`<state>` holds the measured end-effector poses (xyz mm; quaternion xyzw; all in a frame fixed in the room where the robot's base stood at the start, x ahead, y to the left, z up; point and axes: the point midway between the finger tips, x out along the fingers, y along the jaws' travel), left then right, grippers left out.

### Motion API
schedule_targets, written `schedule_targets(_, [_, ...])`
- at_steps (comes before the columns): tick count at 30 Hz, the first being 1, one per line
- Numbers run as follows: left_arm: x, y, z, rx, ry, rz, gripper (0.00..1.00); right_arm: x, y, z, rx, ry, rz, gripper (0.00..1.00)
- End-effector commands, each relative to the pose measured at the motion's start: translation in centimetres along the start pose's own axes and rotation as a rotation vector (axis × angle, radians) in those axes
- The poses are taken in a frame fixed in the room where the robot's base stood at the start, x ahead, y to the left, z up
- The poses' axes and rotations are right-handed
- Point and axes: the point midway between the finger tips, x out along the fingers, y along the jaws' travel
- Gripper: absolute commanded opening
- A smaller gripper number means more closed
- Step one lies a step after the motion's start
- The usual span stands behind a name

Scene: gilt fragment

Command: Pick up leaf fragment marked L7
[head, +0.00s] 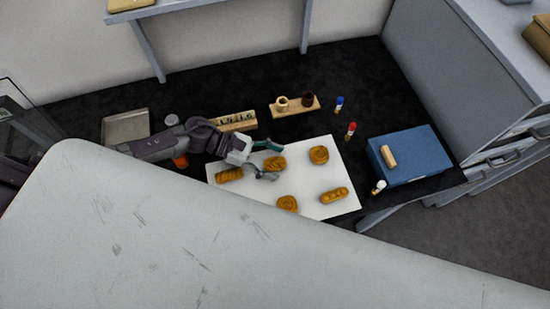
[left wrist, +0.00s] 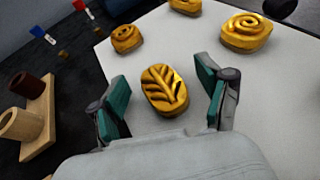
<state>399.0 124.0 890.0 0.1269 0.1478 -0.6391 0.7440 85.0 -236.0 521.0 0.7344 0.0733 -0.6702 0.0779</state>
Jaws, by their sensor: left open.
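The leaf fragment (left wrist: 164,90) is a gold piece with raised leaf veins, lying on the white sheet. In the left wrist view it lies between the open teal-padded fingers of my left gripper (left wrist: 165,98), apart from both. In the head view the same fragment (head: 274,163) shows between the fingers of my left gripper (head: 266,161). No L7 mark is readable. My right gripper is in neither view.
Other gold fragments (head: 319,155) (head: 334,195) lie around on the white sheet (head: 305,180). A wooden holder with two cups (head: 296,107), small bottles (head: 351,130) and a blue box (head: 405,157) bearing a pale roll stand beyond it.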

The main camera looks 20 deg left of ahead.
Motion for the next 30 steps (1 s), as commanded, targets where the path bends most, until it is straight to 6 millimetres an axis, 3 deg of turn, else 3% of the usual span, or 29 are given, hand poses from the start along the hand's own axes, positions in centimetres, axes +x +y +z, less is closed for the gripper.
schedule_targets(8, [0.52, -0.01, -0.11, 0.0, 0.002, 0.0, 0.77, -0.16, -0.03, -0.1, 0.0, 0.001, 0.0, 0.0])
schedule_targets(20, [0.48, -0.02, -0.1, 0.0, 0.001, 0.0, 0.16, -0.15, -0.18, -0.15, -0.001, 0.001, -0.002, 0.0])
schedule_targets(30, [0.46, -0.03, -0.1, 0.0, 0.002, 0.0, 0.16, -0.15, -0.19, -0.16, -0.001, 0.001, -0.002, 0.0])
